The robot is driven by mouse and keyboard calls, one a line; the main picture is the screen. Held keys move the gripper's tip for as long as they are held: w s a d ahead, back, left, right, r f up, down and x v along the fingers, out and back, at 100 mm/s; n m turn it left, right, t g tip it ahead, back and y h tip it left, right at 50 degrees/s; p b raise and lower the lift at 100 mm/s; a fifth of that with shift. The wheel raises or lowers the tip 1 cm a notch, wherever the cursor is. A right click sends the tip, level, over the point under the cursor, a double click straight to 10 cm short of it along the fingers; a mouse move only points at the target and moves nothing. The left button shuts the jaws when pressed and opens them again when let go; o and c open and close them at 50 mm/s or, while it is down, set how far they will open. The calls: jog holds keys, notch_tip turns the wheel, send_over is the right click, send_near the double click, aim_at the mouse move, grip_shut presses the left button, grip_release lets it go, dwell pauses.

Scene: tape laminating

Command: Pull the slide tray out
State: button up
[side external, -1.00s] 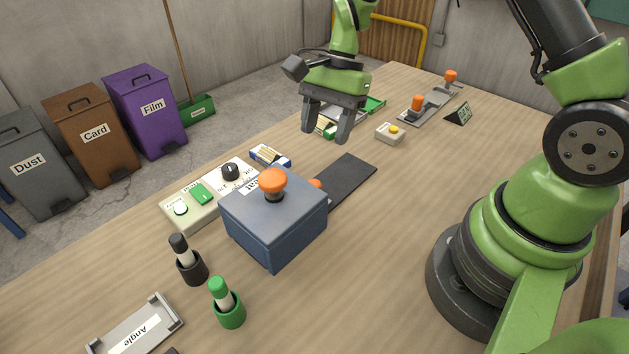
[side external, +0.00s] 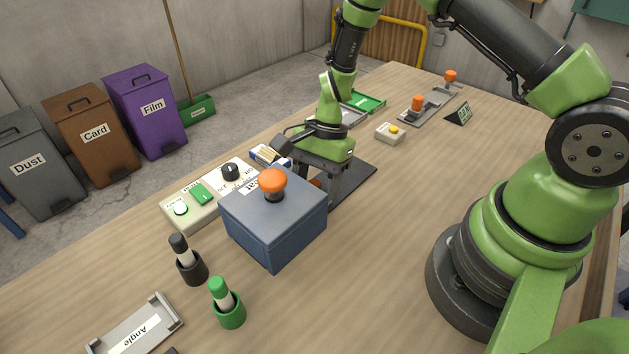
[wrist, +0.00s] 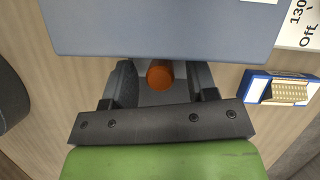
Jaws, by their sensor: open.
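A blue-grey box (side external: 273,222) with an orange knob (side external: 273,181) on top stands on the table. A dark flat strip (side external: 358,183) lies against its far side. A second, low orange knob (side external: 316,183) sits beside that side, mostly hidden by my gripper; I take it as the slide tray's handle. The tray itself is not clearly visible. My gripper (side external: 319,190) is lowered behind the box, over the strip. In the wrist view, its open fingers (wrist: 160,72) stand on either side of the orange knob (wrist: 160,76), with gaps between.
The control panel (side external: 205,198) and a small blue-and-white box (side external: 268,155) are left of my gripper. A black holder (side external: 191,268) and a green holder (side external: 229,309) stand in front. A yellow-button box (side external: 390,133) is farther back. Table right of the box is clear.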

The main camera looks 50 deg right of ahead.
jog(key=shift+c, duration=0.3)
grip_shut()
jog(key=d, duration=1.4)
jog(key=shift+w+d, duration=0.1)
jog(key=shift+o, duration=0.3)
grip_release()
jog(key=v, duration=1)
jog(key=shift+a, duration=0.2)
